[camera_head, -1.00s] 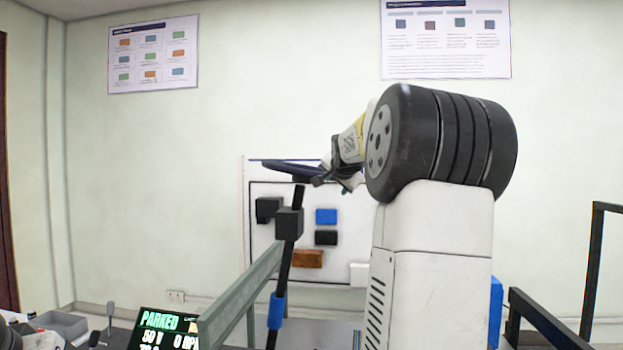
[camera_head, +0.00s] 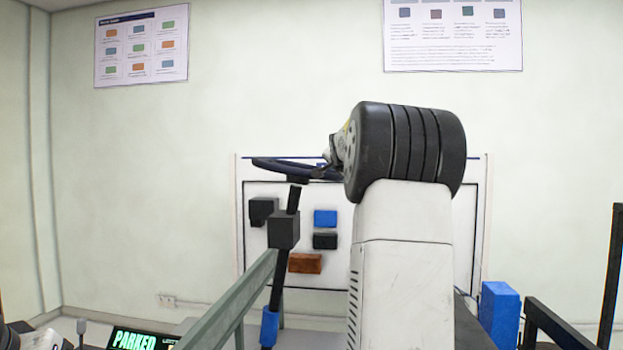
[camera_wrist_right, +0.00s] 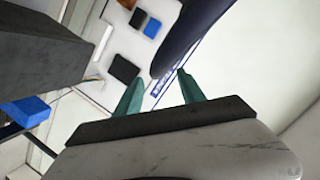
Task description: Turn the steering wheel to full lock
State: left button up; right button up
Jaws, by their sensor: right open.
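The steering wheel (camera_head: 285,167) is a dark ring, nearly edge-on in the head view, on top of a black slanted column (camera_head: 284,230). My right gripper (camera_head: 329,159) is at the wheel's right side, partly hidden by my own arm. In the right wrist view the dark blue wheel rim (camera_wrist_right: 190,35) reaches down towards the gap between the green fingers of my right gripper (camera_wrist_right: 160,76). The fingers are apart and not closed on the rim; I cannot tell whether they touch it.
A green-grey frame rail (camera_head: 232,300) runs beside the column. A display reading PARKED (camera_head: 133,339) is at bottom left. A panel with colored blocks (camera_head: 305,263) stands behind the wheel. A blue box (camera_head: 499,312) and black rails (camera_head: 562,335) are on the right.

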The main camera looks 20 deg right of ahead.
jog(key=x, duration=0.7)
jog(key=shift+c, duration=0.5)
jog(key=shift+f, duration=0.1)
grip_shut()
